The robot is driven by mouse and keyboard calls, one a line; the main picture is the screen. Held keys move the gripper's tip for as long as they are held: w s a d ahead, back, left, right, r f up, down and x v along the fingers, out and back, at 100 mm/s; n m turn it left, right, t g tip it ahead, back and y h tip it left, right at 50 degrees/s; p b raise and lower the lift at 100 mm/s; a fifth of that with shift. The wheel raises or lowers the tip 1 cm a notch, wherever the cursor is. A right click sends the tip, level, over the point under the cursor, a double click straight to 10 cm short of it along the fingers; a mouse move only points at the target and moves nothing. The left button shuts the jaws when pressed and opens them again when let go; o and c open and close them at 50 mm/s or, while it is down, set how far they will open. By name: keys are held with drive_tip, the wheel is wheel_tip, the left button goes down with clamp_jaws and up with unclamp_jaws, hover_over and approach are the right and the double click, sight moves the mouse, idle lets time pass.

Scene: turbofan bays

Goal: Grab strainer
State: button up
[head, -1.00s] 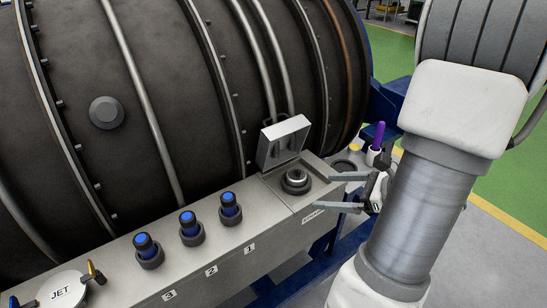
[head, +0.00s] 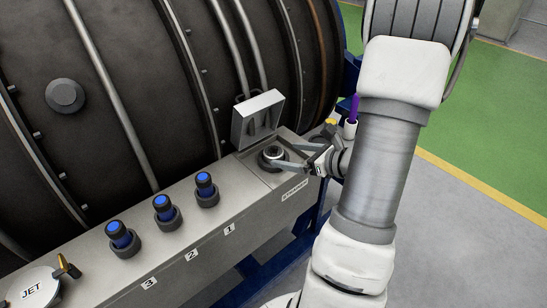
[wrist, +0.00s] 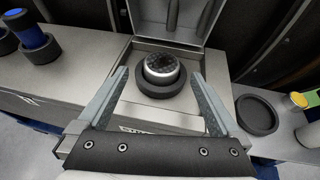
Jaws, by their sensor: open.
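The strainer (head: 272,154) is a short round piece with a silver rim and a dark mesh top. It sits upright in a black ring inside the open box at the right end of the grey bench. The wrist view also shows the strainer (wrist: 161,68) ahead of and between my fingers. My gripper (head: 289,157) is open and comes in from the right; in the wrist view my gripper (wrist: 161,82) has one finger on each side of the strainer, with gaps on both sides. The box lid (head: 259,117) stands raised behind the strainer.
Blue-topped plugs (head: 164,208) stand in black holders along the bench to the left. An empty black ring (wrist: 257,114) lies right of the box, with a yellow-topped container (wrist: 299,100) farther right. The dark engine casing (head: 110,100) rises behind the bench.

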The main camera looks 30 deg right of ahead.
sight(275, 152)
drive_tip(key=shift+b+x, duration=0.45)
drive_tip(key=shift+x, duration=2.25)
drive_tip(key=shift+d, duration=0.15)
drive_tip(key=c, duration=1.5)
drive_tip(key=shift+r, duration=0.55)
drive_tip(key=r, duration=0.1)
drive_tip(key=s+r+p, duration=0.1)
drive_tip(key=r, duration=0.1)
drive_tip(key=shift+r, duration=0.35)
drive_tip(key=s+a+r+b, duration=0.1)
drive_tip(key=s+r, duration=0.1)
drive_tip(key=s, duration=0.1)
drive_tip(key=s+a+r+b, duration=0.1)
drive_tip(key=s+a+r, duration=0.1)
drive_tip(key=s, duration=0.1)
drive_tip(key=s+a+r+b, duration=0.2)
drive_tip(key=s, duration=0.1)
drive_tip(key=shift+s+a, duration=0.2)
